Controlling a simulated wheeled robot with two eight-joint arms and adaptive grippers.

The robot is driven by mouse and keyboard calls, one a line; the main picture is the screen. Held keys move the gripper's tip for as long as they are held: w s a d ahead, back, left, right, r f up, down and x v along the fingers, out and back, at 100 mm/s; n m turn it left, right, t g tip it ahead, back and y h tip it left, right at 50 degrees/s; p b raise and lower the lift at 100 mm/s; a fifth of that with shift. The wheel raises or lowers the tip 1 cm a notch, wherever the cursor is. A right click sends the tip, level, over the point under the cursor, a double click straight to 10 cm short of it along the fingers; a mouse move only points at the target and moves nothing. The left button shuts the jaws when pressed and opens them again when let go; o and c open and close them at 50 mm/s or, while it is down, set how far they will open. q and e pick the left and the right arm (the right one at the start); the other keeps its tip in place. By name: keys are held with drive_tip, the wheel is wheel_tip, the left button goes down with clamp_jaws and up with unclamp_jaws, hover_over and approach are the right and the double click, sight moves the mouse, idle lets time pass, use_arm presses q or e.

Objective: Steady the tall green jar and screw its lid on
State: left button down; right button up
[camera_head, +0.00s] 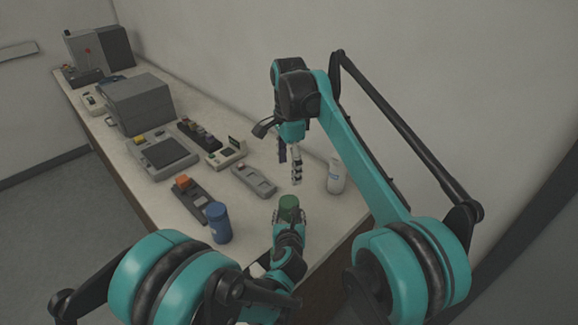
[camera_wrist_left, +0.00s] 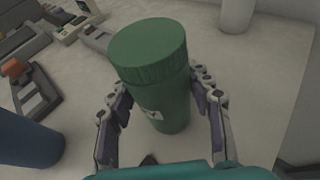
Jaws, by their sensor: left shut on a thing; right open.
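The tall green jar (camera_wrist_left: 172,108) stands upright on the bench, with its green ridged lid (camera_wrist_left: 148,52) on top. Whether the lid is threaded tight cannot be told. In the head view the jar's green top (camera_head: 289,202) shows at the bench's near part. My left gripper (camera_head: 290,216) is shut on the jar's body, one finger on each side, below the lid; the fingers also show in the left wrist view (camera_wrist_left: 163,92). My right gripper (camera_head: 294,172) is open and empty, pointing down, above and beyond the jar in the picture, apart from the lid.
A blue jar (camera_head: 219,222) stands left of the green jar, and a white bottle (camera_head: 336,176) stands to its right near the wall. Several grey control boxes, including one with an orange button (camera_head: 183,182), and a large grey machine (camera_head: 139,103) fill the bench leftward.

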use_arm(q)
drive_tip(key=c, duration=0.6)
unclamp_jaws()
drive_tip(key=v, duration=1.2)
